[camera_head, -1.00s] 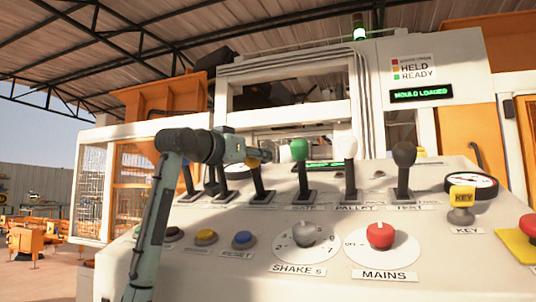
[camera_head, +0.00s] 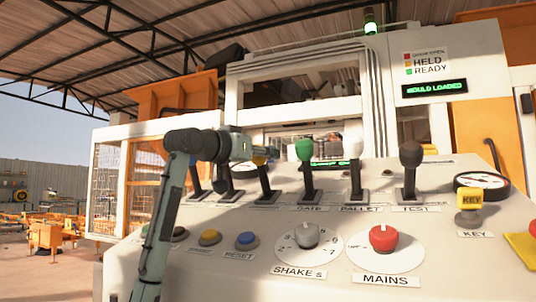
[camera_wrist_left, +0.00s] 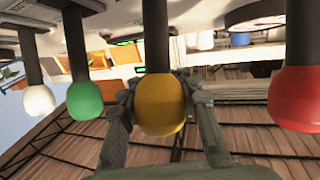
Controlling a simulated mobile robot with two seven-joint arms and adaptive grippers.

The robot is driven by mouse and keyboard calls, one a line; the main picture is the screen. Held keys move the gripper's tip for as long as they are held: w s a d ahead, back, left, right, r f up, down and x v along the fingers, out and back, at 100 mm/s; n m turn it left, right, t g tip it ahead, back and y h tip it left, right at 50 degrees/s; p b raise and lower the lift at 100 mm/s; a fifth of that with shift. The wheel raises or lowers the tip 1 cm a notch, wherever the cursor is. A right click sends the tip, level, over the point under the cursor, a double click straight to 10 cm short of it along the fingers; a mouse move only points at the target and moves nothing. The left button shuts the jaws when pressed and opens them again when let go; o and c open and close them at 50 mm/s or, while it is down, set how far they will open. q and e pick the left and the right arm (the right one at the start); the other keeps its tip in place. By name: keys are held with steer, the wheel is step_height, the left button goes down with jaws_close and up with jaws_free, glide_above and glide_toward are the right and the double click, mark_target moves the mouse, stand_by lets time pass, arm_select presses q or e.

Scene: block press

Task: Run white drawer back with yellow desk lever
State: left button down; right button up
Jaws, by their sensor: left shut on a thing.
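The yellow lever (camera_head: 265,183) stands in the row of levers on the sloped desk, tilted a little to the left. Its yellow knob (camera_wrist_left: 160,104) fills the middle of the left wrist view. My left gripper (camera_head: 264,153) is shut on this knob, with a finger on each side of it in the left wrist view. In the head view the gripper hides most of the knob. I cannot make out the white drawer for certain behind the levers. My right gripper is not in view.
A green lever (camera_head: 304,150), a white lever (camera_head: 355,152) and a black lever (camera_head: 411,155) stand to the right. A red knob (camera_wrist_left: 295,98) is beside the yellow one in the wrist view. Dials, buttons and a yellow key (camera_head: 469,198) sit on the desk (camera_head: 215,275). A display (camera_head: 434,88) reads MOULD LOADED.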

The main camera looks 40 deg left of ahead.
arm_select(q)
steer(key=shift+w+f, duration=0.25)
steer(key=shift+f, duration=0.25)
steer(key=c, duration=1.5)
jaws_free()
steer(key=shift+w, duration=0.1)
steer(key=shift+o, duration=1.4)
steer(key=shift+w+a+f, duration=0.1)
steer(key=shift+a+f, duration=0.05)
steer(key=shift+o, duration=1)
steer(key=shift+s+r, duration=0.2)
steer(key=shift+r, duration=0.1)
steer(key=s, duration=1.2)
steer(key=shift+a, duration=0.15)
